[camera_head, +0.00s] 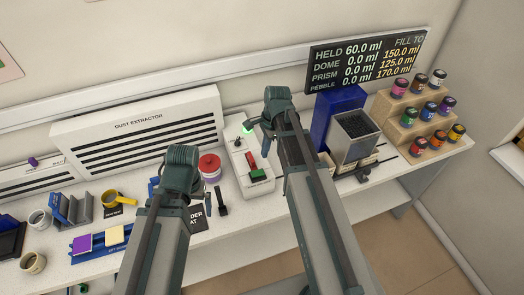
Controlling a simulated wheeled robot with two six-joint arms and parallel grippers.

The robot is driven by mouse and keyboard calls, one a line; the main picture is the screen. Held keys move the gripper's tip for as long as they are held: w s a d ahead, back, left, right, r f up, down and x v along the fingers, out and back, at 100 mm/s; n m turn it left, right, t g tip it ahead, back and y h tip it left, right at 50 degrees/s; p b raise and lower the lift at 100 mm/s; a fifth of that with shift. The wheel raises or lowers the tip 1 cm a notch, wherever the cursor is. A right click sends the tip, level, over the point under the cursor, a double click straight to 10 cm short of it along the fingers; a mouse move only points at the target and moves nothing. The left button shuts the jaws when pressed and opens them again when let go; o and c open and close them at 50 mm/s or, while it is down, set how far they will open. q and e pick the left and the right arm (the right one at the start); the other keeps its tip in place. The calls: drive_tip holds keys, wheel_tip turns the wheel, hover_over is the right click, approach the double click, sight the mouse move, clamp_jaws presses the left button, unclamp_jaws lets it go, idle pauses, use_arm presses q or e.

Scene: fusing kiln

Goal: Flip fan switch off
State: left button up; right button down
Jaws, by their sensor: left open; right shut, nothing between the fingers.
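A white switch panel (239,153) lies on the bench right of the grey dust extractor (140,130). It carries a glowing green light (247,129), a small dark knob or switch (238,142), a red part (251,160) and a green part (257,175). I cannot read which is the fan switch. My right gripper (257,124) is shut and empty above the panel's far end, close to the green light; contact cannot be told. My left gripper (158,183) is open, low over the bench in front of the extractor, mostly hidden behind my own wrist.
A red-lidded jar (209,165) stands between my arms. Coloured jars (430,110) sit on a stepped rack.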

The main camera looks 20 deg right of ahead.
drive_tip(key=r+p, duration=0.2)
drive_tip(key=d+r+p, duration=0.1)
drive_tip(key=r+p, duration=0.1)
drive_tip(key=r, duration=0.1)
drive_tip(key=shift+r, duration=0.1)
drive_tip(key=shift+w+a+r+y, duration=0.1)
drive_tip(key=shift+w+a+y, duration=0.15)
drive_tip(key=shift+a, duration=0.55)
